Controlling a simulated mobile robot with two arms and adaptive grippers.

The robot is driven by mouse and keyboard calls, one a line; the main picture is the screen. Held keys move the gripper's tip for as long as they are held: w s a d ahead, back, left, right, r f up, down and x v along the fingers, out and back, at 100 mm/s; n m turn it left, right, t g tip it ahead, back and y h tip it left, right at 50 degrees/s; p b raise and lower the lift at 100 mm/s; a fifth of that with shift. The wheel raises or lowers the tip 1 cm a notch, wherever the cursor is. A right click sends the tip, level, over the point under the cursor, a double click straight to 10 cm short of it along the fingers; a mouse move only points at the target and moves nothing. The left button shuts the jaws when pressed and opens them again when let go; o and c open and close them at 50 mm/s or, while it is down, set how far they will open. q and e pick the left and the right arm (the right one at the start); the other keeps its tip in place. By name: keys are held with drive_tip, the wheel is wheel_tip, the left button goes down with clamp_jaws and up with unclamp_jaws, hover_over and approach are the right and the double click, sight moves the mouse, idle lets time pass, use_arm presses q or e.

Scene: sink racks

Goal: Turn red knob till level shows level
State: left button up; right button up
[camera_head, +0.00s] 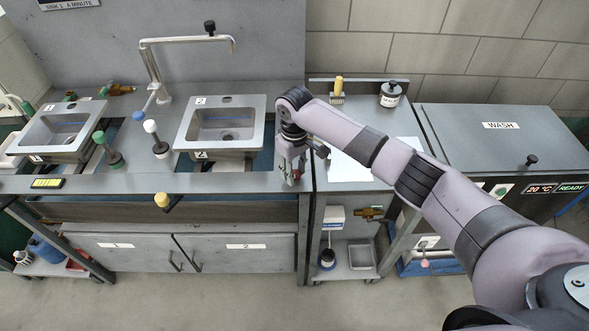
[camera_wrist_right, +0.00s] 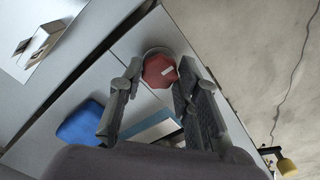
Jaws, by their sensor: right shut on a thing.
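The red knob (camera_wrist_right: 159,71) is a small faceted piece with a pale mark on top, seen between my right gripper's fingertips in the right wrist view. In the head view my right gripper (camera_head: 291,168) points down at the counter's front edge, right of sink 2, and mostly hides the knob; a bit of red shows at its fingertips. The right gripper (camera_wrist_right: 160,76) is shut on the knob, one finger on each side. A small yellow-green indicator (camera_head: 47,183) lies on the left front counter; I cannot tell its reading. My left gripper is not in view.
Sink 2 (camera_head: 220,128) and sink 1 (camera_head: 60,131) are set in the counter. The wash unit (camera_head: 500,140) is at right.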

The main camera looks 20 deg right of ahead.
drive_tip(key=shift+n, duration=0.3)
drive_tip(key=n+p, duration=0.2)
drive_tip(key=shift+r+n, duration=0.15)
drive_tip(key=shift+n, duration=0.25)
drive_tip(key=n+p, duration=0.1)
drive_tip(key=n, duration=0.8)
drive_tip(key=shift+p, duration=0.35)
drive_tip(key=n, duration=0.5)
drive_tip(key=shift+s+f, duration=0.1)
drive_tip(key=shift+f, duration=0.1)
drive_tip(key=shift+n, duration=0.3)
drive_tip(key=o, duration=1.1)
drive_tip(key=shift+o, duration=0.2)
drive_tip(key=shift+r, duration=0.1)
